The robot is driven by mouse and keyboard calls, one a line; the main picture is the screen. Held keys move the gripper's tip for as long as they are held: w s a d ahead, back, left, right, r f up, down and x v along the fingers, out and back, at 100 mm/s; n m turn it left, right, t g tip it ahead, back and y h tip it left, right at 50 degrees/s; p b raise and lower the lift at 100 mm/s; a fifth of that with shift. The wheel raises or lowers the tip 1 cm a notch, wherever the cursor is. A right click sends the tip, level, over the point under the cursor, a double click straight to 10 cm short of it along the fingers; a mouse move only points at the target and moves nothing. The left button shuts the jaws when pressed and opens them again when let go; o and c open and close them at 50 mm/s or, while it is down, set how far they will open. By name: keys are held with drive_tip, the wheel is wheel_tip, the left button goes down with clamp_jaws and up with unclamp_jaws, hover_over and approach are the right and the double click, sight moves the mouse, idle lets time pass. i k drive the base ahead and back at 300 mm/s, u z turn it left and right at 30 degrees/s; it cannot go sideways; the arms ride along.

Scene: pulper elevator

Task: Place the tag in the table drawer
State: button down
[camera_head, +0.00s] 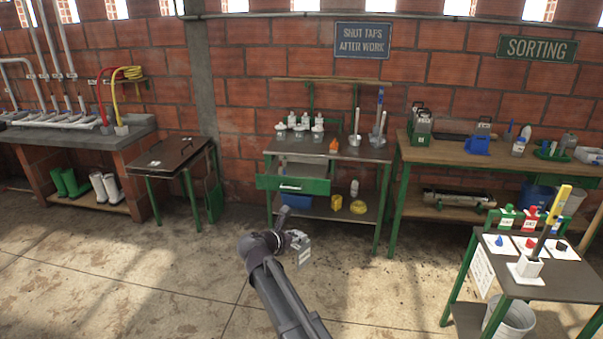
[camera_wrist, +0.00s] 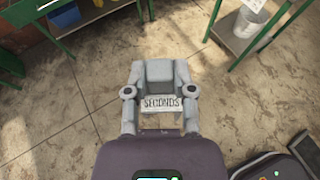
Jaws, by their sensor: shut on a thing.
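A pale tag (camera_wrist: 161,104) lettered "SECONDS" sits between the fingers of my gripper (camera_wrist: 160,92) in the wrist view. My gripper is shut on it. In the head view my gripper (camera_head: 298,243) is low in front of the middle table (camera_head: 355,150), over open floor and apart from the table. The table drawer (camera_head: 292,186) has a green front with a pale handle, under the left part of the tabletop. Its front stands out from the table, so it looks pulled open; its inside is mostly hidden.
White bottles (camera_head: 292,120) and metal tools stand on the middle table, with yellow items (camera_head: 357,207) on its lower shelf. A workbench (camera_head: 450,155) stands to the right, a small table (camera_head: 535,265) at front right. A brown-topped table (camera_head: 165,155) is left. Floor between is clear.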

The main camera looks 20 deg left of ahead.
sight(299, 173)
drive_tip(key=u, duration=0.15)
drive_tip(key=i, duration=1.95)
drive_tip(key=u, duration=0.15)
drive_tip(key=i, duration=1.7)
drive_tip(key=u, duration=0.1)
